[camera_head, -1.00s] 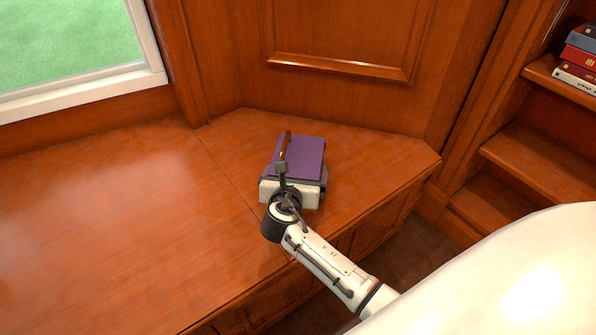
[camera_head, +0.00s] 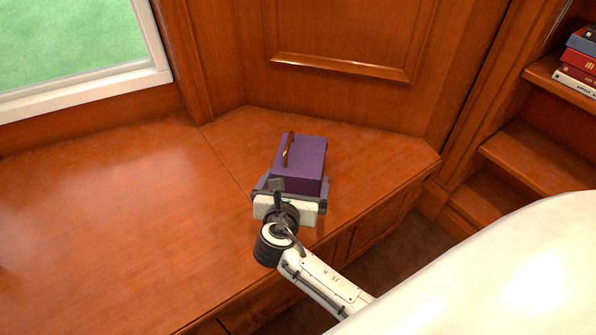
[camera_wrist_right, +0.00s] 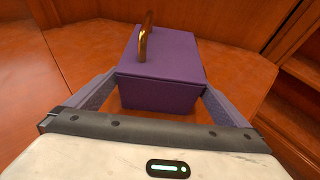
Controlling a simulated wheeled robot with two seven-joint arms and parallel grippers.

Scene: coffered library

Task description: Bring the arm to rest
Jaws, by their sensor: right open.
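A purple box (camera_head: 302,157) with a curved copper-coloured handle (camera_head: 288,150) sits on the wooden bench top. The box also shows in the right wrist view (camera_wrist_right: 180,68), with the handle (camera_wrist_right: 147,36) on its top. My right gripper (camera_head: 292,187) is open at the near end of the box. In the wrist view its two grey fingers (camera_wrist_right: 157,97) stand on either side of the box's near end, with gaps visible. Whether the fingertips still reach past the near face is hard to tell. My left gripper is not in view.
The wooden bench top (camera_head: 110,215) is clear to the left. A panelled wall (camera_head: 345,100) stands behind the box. A bookshelf (camera_head: 530,155) with several books (camera_head: 578,62) is at the right. A window (camera_head: 70,40) is at the upper left.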

